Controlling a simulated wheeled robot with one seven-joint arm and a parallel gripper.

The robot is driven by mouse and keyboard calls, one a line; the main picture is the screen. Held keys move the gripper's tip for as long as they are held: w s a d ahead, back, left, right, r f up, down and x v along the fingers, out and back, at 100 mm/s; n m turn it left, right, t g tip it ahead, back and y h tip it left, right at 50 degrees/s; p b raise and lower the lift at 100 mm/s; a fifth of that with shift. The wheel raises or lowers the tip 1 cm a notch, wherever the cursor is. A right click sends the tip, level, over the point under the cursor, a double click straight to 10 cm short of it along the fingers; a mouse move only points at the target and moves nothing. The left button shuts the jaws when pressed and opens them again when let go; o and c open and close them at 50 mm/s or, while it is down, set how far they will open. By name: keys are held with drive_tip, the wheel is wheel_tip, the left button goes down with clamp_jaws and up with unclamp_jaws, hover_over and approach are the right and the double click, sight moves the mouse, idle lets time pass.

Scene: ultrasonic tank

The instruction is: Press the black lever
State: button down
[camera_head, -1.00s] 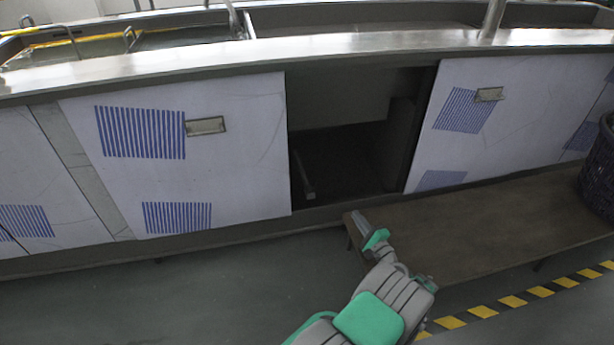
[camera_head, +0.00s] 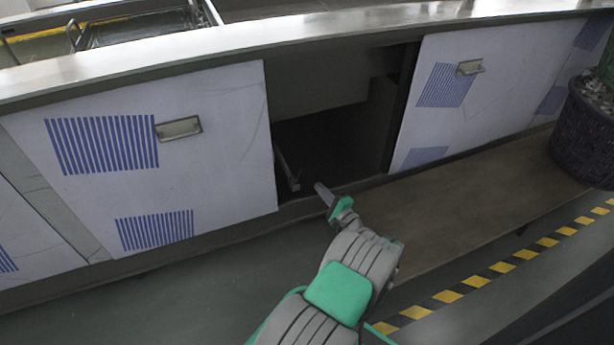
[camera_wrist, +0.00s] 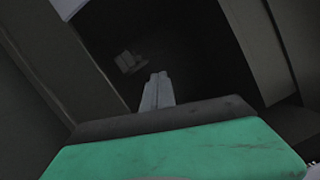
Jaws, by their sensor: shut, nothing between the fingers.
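A thin dark grey bar with a small block at its lower end, which looks like the lever (camera_head: 288,172), stands inside the dark opening of the cabinet. In the wrist view a faint pale blocky piece (camera_wrist: 128,62) shows in the dark, left of and beyond my fingertips; it may be the lever's end. My gripper (camera_head: 321,189) is shut and empty, at the lower front edge of the opening, just right of the lever's lower end. It appears apart from it. In the wrist view the closed fingers (camera_wrist: 157,88) point into the dark opening.
White panels with blue stripes flank the opening, on the left (camera_head: 180,165) and right (camera_head: 490,85). A metal counter (camera_head: 330,25) runs above. A low brown platform (camera_head: 450,205) lies below right, with a dark woven basket (camera_head: 585,140) at its far end.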

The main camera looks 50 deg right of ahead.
sight(297, 175)
drive_tip(key=b+x, duration=0.6)
drive_tip(key=x, duration=0.2)
drive_tip(key=shift+w, duration=0.3)
drive_tip(key=shift+r, duration=0.1)
